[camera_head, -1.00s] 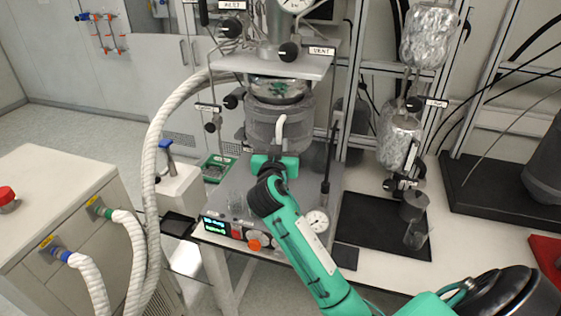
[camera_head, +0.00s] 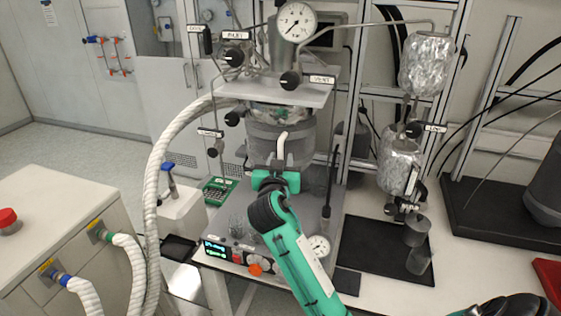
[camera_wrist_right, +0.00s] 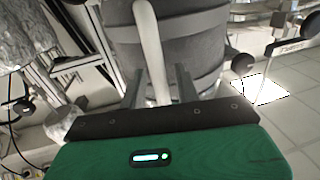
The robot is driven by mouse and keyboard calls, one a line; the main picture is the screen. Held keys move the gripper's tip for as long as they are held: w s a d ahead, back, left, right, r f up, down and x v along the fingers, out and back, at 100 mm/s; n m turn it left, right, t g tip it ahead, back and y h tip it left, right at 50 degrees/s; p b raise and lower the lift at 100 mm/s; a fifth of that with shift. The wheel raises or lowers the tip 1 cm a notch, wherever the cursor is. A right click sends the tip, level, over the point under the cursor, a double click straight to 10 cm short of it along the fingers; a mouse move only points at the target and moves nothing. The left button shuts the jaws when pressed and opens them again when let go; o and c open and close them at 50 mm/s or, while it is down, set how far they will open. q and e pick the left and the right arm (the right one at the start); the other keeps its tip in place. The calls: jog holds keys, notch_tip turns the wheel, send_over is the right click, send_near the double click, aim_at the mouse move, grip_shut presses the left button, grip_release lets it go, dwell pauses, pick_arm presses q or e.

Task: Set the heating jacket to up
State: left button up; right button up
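The heating jacket (camera_head: 255,140) is a grey cylinder around the reactor vessel, under the metal top plate. A pale upright handle (camera_head: 281,148) stands on its front. My right gripper (camera_head: 275,168), on a green arm, is at the handle's lower part. A glass part of the vessel (camera_head: 283,112) shows between plate and jacket. My left gripper is not in view.
The grey top plate (camera_head: 270,92) with valves and a gauge (camera_head: 296,22) is above the jacket. A control panel (camera_head: 240,256) is at the stand's front. A white hose (camera_head: 160,160) passes at left. Foil-wrapped vessels (camera_head: 426,62) hang at right above a black tray (camera_head: 370,245).

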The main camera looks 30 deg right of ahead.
jog(key=b+v, duration=0.5)
jog(key=v, duration=0.8)
jog(key=shift+s+a+b, duration=0.25)
jog(key=shift+b, duration=0.1)
